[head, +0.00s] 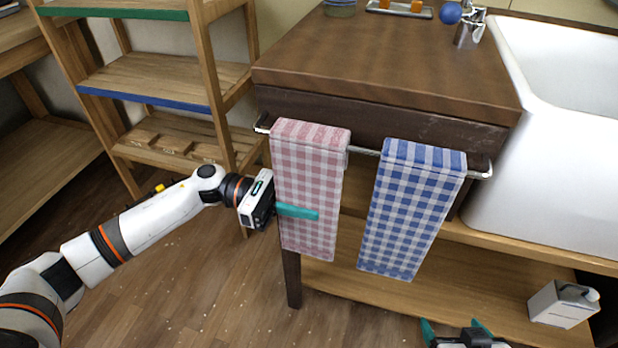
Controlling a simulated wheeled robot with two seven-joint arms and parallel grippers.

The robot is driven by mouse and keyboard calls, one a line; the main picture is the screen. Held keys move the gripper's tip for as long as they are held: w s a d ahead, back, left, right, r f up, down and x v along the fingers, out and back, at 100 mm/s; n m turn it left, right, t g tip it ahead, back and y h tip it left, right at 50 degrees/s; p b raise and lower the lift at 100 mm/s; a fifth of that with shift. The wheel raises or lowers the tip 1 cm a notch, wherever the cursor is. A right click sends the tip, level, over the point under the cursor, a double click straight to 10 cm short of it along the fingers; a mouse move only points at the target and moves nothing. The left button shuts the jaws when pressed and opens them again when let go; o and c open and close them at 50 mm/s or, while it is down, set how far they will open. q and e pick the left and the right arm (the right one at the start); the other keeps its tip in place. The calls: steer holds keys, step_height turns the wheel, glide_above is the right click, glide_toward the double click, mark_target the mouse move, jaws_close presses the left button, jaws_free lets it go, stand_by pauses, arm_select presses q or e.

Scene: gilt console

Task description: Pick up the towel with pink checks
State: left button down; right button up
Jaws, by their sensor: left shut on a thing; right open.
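The towel with pink checks (307,165) hangs folded over the left part of a metal rail (362,151) on the front of the wooden console. My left gripper (297,212) reaches it from the left at about mid-height and is shut on it. One teal finger lies across the towel's front; the other finger is hidden behind the cloth. My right gripper (456,328) is open and empty at the bottom edge, below and apart from the towels; only its teal fingertips and part of its body show.
A towel with blue checks (412,210) hangs on the rail just right of the pink one. A wooden shelf unit (165,72) stands at left. A white sink (560,150) is at right. A white canister (563,303) stands on the console's lower shelf.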

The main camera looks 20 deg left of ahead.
arm_select(q)
steer(key=shift+r, duration=0.1)
step_height(320, 180, up, 7)
steer(key=p, duration=0.2)
steer(key=a+b, duration=0.1)
steer(key=a, duration=1.7)
steer(key=shift+w, duration=0.3)
arm_select(e)
steer(key=shift+s+d+f+g+h, duration=0.2)
steer(key=shift+s+f+g, duration=0.25)
steer(key=shift+s, duration=0.2)
steer(key=shift+s+d+f+g+h, duration=0.1)
steer(key=shift+s+d+f+g, duration=0.1)
steer(key=shift+s+f+g, duration=0.3)
steer(key=shift+s+r, duration=0.1)
steer(key=shift+r, duration=0.05)
